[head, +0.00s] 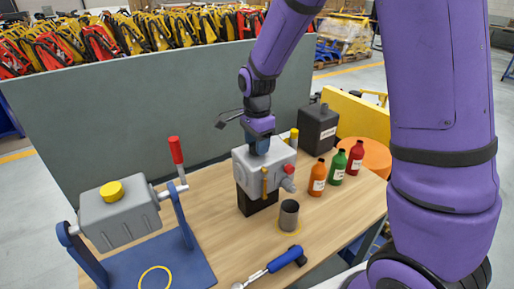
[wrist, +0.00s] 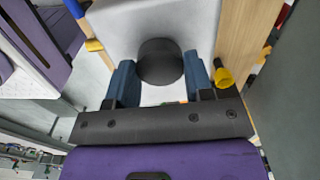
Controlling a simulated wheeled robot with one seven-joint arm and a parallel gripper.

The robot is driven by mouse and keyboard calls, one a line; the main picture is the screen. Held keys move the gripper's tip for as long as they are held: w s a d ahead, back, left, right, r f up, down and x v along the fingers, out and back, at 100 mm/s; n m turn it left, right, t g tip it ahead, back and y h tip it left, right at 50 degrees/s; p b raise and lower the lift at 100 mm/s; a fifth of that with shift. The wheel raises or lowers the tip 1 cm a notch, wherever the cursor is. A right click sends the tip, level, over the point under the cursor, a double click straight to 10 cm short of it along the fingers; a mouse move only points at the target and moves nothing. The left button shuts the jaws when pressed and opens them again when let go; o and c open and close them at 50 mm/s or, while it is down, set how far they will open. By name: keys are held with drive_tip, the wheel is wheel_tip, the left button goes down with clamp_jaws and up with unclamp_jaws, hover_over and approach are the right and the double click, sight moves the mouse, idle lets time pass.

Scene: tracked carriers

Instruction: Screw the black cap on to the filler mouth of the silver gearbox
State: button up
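The silver gearbox (head: 277,162) stands on a black block in the middle of the bench, with a red plug on its right side. My gripper (head: 260,146) points down at the top of the gearbox. In the wrist view the black cap (wrist: 160,62) sits between the two blue fingers of my gripper (wrist: 161,80), which appear to touch it on both sides. The light grey gearbox top (wrist: 118,18) lies under the cap. The filler mouth is hidden, so I cannot tell whether the cap is seated on it. In the head view the cap is hidden by the fingers.
A tilted grey box (head: 120,218) with a yellow cap hangs in a blue cradle at left, its red handle (head: 176,150) upright.

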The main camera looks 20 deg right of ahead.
drive_tip(key=m, duration=0.3)
drive_tip(key=shift+m, duration=0.3)
drive_tip(key=m, duration=0.4)
drive_tip(key=shift+m, duration=1.1)
drive_tip(key=shift+m, duration=0.6)
drive_tip(key=m, duration=0.8)
drive_tip(key=shift+m, duration=0.4)
